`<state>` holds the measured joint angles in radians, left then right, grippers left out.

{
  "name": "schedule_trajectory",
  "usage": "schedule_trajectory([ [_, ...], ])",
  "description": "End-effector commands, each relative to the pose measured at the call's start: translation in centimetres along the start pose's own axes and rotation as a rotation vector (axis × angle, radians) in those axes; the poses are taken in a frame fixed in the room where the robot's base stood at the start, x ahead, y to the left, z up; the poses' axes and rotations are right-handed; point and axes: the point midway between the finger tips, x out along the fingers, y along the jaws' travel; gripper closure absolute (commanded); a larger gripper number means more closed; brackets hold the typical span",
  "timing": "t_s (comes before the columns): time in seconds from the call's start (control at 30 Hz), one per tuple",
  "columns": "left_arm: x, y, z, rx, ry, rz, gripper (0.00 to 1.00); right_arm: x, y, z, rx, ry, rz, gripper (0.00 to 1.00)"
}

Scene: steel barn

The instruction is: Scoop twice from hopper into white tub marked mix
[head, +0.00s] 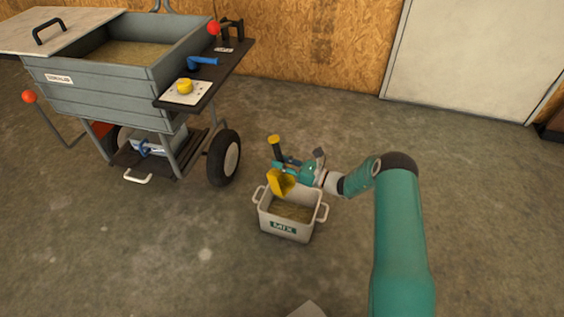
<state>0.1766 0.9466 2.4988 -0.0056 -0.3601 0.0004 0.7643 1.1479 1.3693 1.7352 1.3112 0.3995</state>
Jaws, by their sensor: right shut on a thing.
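My right gripper (290,165) is shut on a scoop with a yellow bowl (281,182) and a dark handle with a yellow end. The scoop is over the back left of the white tub marked MIX (284,228), its bowl tilted; I cannot tell whether it holds anything. The tub stands on the floor with tan grain-like material inside. The grey hopper (100,77) on its wheeled cart stands at the upper left, with similar tan material in it. My left gripper is not in view.
A dark side shelf (222,68) on the cart holds a yellow knob on a white plate and a blue handle. A pale lid (55,30) lies at the hopper's left. A wheel (224,158) stands left of the tub. The concrete floor in front is mostly clear.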

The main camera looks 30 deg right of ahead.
Motion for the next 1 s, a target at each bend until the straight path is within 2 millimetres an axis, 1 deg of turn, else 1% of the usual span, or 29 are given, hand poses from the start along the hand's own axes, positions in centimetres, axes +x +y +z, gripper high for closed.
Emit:
schedule_trajectory([
  [0.17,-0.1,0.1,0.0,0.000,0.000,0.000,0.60,0.0,0.0,0.2,-0.001,-0.001,0.000,1.00],
  [0.27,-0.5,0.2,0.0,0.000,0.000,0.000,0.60,0.1,0.0,0.7,-0.001,-0.001,0.000,1.00],
  [1.0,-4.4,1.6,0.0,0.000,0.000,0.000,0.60,0.4,0.5,6.6,0.000,-0.001,0.000,1.00],
])
